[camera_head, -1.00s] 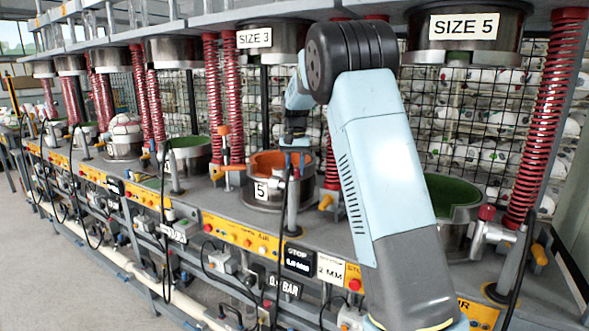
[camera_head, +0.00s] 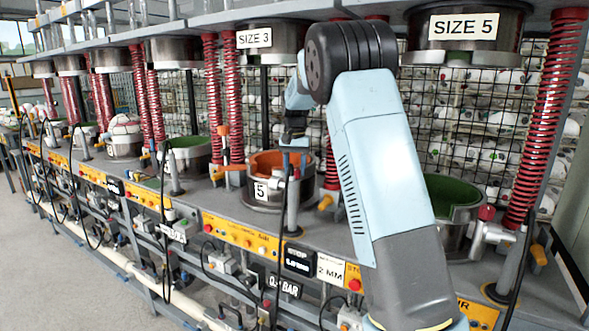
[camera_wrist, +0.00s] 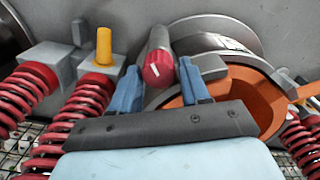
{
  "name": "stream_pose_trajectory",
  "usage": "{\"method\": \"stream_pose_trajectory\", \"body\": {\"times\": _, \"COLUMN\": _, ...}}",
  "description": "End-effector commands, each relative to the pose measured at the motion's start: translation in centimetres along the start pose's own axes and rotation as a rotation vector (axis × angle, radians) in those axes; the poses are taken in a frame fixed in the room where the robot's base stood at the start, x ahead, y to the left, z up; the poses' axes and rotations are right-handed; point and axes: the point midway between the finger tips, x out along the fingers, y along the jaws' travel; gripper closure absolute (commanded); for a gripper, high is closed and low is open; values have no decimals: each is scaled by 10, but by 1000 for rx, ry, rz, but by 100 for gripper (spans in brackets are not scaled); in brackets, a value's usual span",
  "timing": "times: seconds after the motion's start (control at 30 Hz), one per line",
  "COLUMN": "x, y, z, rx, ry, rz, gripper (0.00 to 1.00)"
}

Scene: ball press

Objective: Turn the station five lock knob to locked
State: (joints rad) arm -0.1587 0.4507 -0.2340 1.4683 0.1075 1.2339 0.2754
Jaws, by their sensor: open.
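The lock knob (camera_wrist: 158,71) is a red round cap with a white line on the end of a grey cylinder. It is near the middle of the wrist view, and its white line is tilted. My gripper (camera_wrist: 159,68) is open, with one blue finger on each side of the knob. I cannot tell whether either finger touches it. In the head view, station five (camera_head: 261,191) carries a "5" label and an orange-lined round mould (camera_head: 268,160). My arm's end hangs over this station there, and I cannot make out the knob in that view.
Red coil springs (camera_head: 545,120) and grey posts stand around the stations. A yellow-capped fitting (camera_wrist: 104,45) is left of the knob in the wrist view. The orange mould (camera_wrist: 240,100) is close on the right. A press head labelled "SIZE 3" (camera_head: 268,38) hangs above.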

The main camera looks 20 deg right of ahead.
Motion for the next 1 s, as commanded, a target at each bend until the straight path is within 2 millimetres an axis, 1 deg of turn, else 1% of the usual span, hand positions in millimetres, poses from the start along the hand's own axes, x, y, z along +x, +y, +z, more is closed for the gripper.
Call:
{"method": "stream_pose_trajectory", "body": {"times": 0.07, "x": -1, "y": 0, "z": 0, "rx": 0, "ry": 0, "rz": 0, "gripper": 54}}
{"method": "stream_pose_trajectory", "body": {"times": 0.17, "x": -7, "y": 0, "z": 0, "rx": 0, "ry": 1, "rz": 0, "gripper": 54}}
{"method": "stream_pose_trajectory", "body": {"times": 0.5, "x": -55, "y": 0, "z": -1, "rx": 0, "ry": 2, "rz": 0, "gripper": 54}}
{"method": "stream_pose_trajectory", "body": {"times": 0.6, "x": -66, "y": 0, "z": -1, "rx": 0, "ry": 1, "rz": 0, "gripper": 54}}
{"method": "stream_pose_trajectory", "body": {"times": 0.77, "x": -73, "y": 0, "z": -1, "rx": 0, "ry": 0, "rz": 0, "gripper": 54}}
{"method": "stream_pose_trajectory", "body": {"times": 1.0, "x": -74, "y": 0, "z": -1, "rx": 0, "ry": -1, "rz": 0, "gripper": 54}}
